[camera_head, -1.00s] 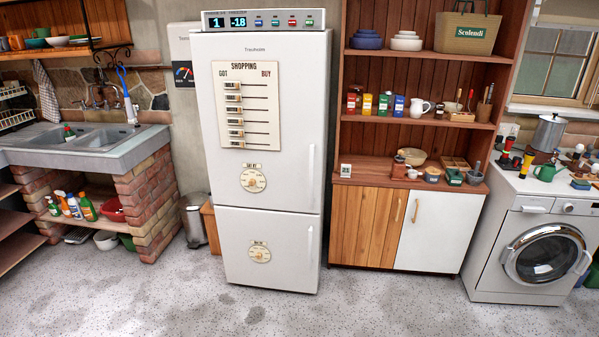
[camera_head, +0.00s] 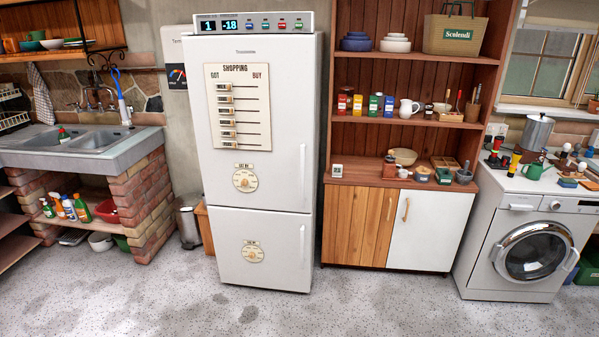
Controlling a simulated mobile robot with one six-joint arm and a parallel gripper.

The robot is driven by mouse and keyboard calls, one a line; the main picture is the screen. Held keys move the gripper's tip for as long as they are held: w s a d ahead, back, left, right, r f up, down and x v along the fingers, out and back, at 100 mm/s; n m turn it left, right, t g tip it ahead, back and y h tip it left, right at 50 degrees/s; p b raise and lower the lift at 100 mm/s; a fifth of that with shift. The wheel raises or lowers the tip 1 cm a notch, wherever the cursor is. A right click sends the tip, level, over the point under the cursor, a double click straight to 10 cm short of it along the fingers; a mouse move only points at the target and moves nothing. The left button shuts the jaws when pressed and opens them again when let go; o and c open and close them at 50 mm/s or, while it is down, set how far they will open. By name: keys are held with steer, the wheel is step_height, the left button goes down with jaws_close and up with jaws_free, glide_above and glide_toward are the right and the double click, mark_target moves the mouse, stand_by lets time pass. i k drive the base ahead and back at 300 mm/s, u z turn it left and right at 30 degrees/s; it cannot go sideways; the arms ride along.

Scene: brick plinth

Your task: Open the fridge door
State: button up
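A tall white fridge (camera_head: 277,171) stands upright a little left of the middle. Its large upper door (camera_head: 278,165) is shut and has a vertical handle (camera_head: 303,175) on its right side. The smaller lower door (camera_head: 280,262) is also shut, with its own handle (camera_head: 302,243) on the right. A shopping board (camera_head: 238,107) and a round dial (camera_head: 245,181) are on the upper door. A display panel (camera_head: 254,23) sits on top. My gripper is not in view.
A brick-based sink (camera_head: 133,190) and a small bin (camera_head: 188,227) stand left of the fridge. A wooden cabinet (camera_head: 360,219) with shelves stands close on its right, then a washing machine (camera_head: 513,254). The speckled floor (camera_head: 300,315) in front is clear.

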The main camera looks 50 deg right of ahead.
mark_target(272, 77)
steer(key=z, duration=0.05)
steer(key=i, duration=1)
steer(key=u, duration=0.05)
